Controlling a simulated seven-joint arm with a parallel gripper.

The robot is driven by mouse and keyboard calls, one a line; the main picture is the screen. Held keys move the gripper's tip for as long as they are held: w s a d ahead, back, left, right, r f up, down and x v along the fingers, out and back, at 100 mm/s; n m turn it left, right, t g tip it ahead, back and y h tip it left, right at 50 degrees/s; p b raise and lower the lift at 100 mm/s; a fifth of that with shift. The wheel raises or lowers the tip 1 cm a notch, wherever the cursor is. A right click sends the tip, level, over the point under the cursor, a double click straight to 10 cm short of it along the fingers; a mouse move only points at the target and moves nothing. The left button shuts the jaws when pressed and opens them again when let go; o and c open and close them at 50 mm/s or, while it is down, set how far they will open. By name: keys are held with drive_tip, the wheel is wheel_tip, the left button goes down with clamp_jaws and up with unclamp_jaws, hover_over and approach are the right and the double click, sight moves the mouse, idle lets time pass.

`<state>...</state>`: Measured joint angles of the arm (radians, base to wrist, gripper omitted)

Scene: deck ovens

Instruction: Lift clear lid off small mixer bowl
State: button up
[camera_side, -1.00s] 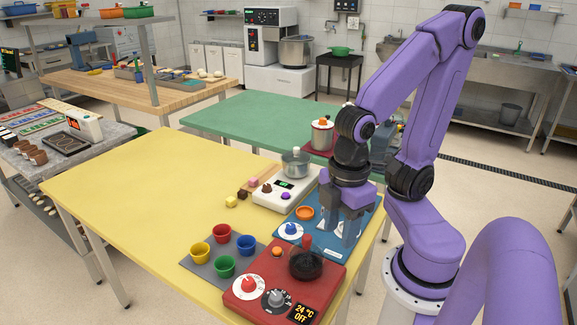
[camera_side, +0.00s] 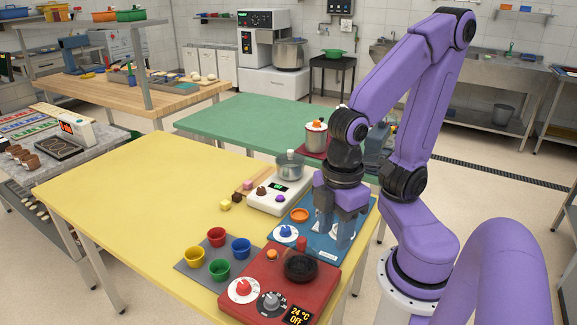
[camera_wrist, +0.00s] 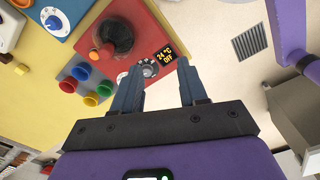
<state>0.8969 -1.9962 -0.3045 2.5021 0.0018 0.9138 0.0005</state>
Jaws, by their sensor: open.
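My gripper (camera_side: 338,243) is open and empty, pointing down over the blue panel (camera_side: 325,256), apart from both bowls. In the wrist view its fingers (camera_wrist: 162,75) are spread.
Several coloured cups (camera_side: 217,270) stand on a grey mat left of the red unit. Small food pieces lie beside the white unit. A lidded pot (camera_side: 315,138) stands behind on the green table (camera_side: 225,118). The left of the yellow table (camera_side: 125,205) is clear.

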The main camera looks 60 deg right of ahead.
drive_tip(key=shift+o, duration=1.1)
